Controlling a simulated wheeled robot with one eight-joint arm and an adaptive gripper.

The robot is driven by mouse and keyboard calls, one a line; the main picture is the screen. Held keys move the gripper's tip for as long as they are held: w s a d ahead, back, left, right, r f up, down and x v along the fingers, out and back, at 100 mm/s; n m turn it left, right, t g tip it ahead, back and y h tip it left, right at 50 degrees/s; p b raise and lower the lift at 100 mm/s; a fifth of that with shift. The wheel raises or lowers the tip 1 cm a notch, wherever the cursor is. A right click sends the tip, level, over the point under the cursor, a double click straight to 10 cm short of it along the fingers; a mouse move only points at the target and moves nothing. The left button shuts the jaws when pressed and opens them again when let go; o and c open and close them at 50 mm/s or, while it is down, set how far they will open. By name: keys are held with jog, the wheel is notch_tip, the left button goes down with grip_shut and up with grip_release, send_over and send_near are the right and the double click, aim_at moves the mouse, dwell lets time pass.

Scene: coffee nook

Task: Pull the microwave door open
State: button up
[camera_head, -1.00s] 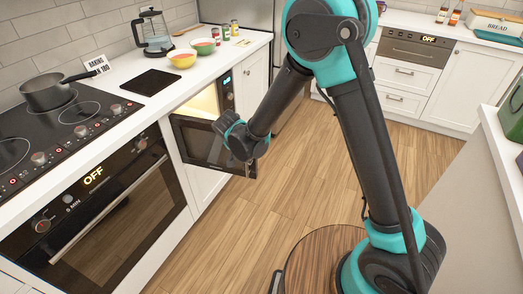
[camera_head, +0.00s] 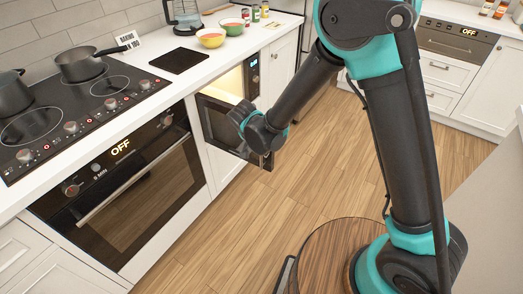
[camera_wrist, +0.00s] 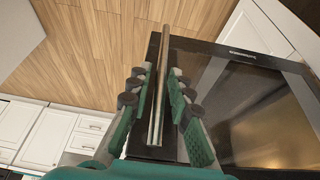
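The microwave (camera_head: 254,88) is built in under the counter, with its lit interior (camera_head: 228,86) showing. Its dark door (camera_head: 222,122) stands partly open, swung out from its left side. In the head view my gripper end (camera_head: 262,132) is at the door's outer edge, and my wrist hides the fingers and handle. In the wrist view the long metal door handle (camera_wrist: 158,100) runs between the two fingers of my gripper (camera_wrist: 160,92). A narrow gap shows on each side of the handle, so the fingers are around it, partly open. The door's dark glass (camera_wrist: 245,105) fills the right side.
The oven (camera_head: 125,185) and cooktop (camera_head: 85,105) are at left, with a pot (camera_head: 80,66) on top. Bowls (camera_head: 211,38) stand on the counter (camera_head: 150,50). Wooden floor (camera_head: 225,215) in front of the door is clear.

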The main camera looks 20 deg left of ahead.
jog(key=shift+o, duration=0.6)
jog(key=v, duration=1.2)
jog(key=shift+w, duration=0.1)
jog(key=w+d+r+n+g, duration=0.1)
jog(key=w+d, duration=0.3)
jog(key=d, duration=0.8)
jog(key=w+d+r, duration=0.1)
jog(key=w+d, duration=0.4)
jog(key=d, duration=0.8)
jog(key=s+d+f, duration=0.1)
jog(key=s+d, duration=0.2)
jog(key=d, duration=0.4)
jog(key=s+d+f, duration=0.1)
jog(key=s+d, duration=0.1)
jog(key=d, duration=0.6)
jog(key=s+d+f+n, duration=0.1)
jog(key=s+d, duration=0.2)
jog(key=d, duration=0.5)
jog(key=shift+s+t+y, duration=0.3)
jog(key=shift+y, duration=0.1)
